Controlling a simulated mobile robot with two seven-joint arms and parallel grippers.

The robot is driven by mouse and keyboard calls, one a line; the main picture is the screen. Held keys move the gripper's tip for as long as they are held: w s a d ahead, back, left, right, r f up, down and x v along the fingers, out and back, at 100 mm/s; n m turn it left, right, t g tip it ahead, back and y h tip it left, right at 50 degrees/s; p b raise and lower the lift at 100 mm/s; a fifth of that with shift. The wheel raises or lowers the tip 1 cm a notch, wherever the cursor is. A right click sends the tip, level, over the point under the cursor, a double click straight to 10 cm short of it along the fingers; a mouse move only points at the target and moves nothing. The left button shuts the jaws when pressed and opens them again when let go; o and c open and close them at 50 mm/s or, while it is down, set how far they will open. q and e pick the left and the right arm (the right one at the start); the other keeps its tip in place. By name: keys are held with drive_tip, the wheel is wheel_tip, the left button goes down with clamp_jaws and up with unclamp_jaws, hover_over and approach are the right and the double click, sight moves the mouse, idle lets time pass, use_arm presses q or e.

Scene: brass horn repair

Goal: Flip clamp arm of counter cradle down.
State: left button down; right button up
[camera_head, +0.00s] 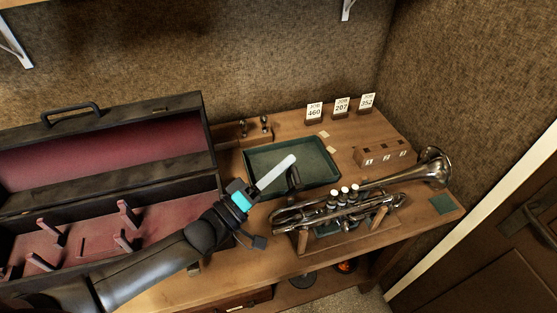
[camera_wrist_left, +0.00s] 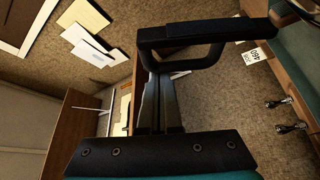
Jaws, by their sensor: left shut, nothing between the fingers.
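The counter cradle (camera_head: 303,240) stands on the counter with wooden posts and holds a silver trumpet (camera_head: 335,213). A short dark upright part, apparently the raised clamp arm (camera_head: 294,180), stands at the cradle's back left by the tray's edge. My left gripper (camera_head: 288,161) is shut and empty. Its pale fingers point up and right, and their tips overlap the tray just left of the dark part in the head view; contact cannot be told. In the left wrist view a dark loop-shaped part (camera_wrist_left: 181,52) crosses near the fingers; what it is stays unclear. My right gripper is not in view.
A green tray (camera_head: 328,183) lies behind the cradle. An open case (camera_head: 110,150) with red lining fills the left. Job cards (camera_head: 341,106) and a wooden block (camera_head: 383,152) stand at the back right. A small green pad (camera_head: 444,204) lies near the right corner.

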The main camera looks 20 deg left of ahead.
use_arm(q)
drive_tip(key=s+d+f+m+h+b, duration=0.1)
drive_tip(key=s+m+h+b, duration=0.1)
drive_tip(key=m, duration=0.1)
drive_tip(key=s+d+f+m+h+b, duration=0.1)
drive_tip(key=s+m+b, duration=0.1)
drive_tip(key=m, duration=0.2)
drive_tip(key=s+d+f+m+g+h+b, duration=0.1)
drive_tip(key=s+d+m+h+b, duration=0.1)
drive_tip(key=m, duration=0.2)
drive_tip(key=shift+f+h, duration=0.15)
drive_tip(key=shift+h, duration=0.15)
drive_tip(key=s+f+m+b, duration=0.1)
drive_tip(key=s+d+f+m+g+h+b, duration=0.1)
drive_tip(key=shift+d+f, duration=0.2)
drive_tip(key=shift+f, duration=0.2)
drive_tip(key=shift+s+f, duration=0.1)
drive_tip(key=shift+f, duration=0.25)
drive_tip(key=shift+r, duration=0.1)
wheel_tip(320, 180, up, 21)
drive_tip(key=p, duration=0.3)
drive_tip(key=shift+m+p, duration=0.3)
drive_tip(key=shift+f, duration=0.2)
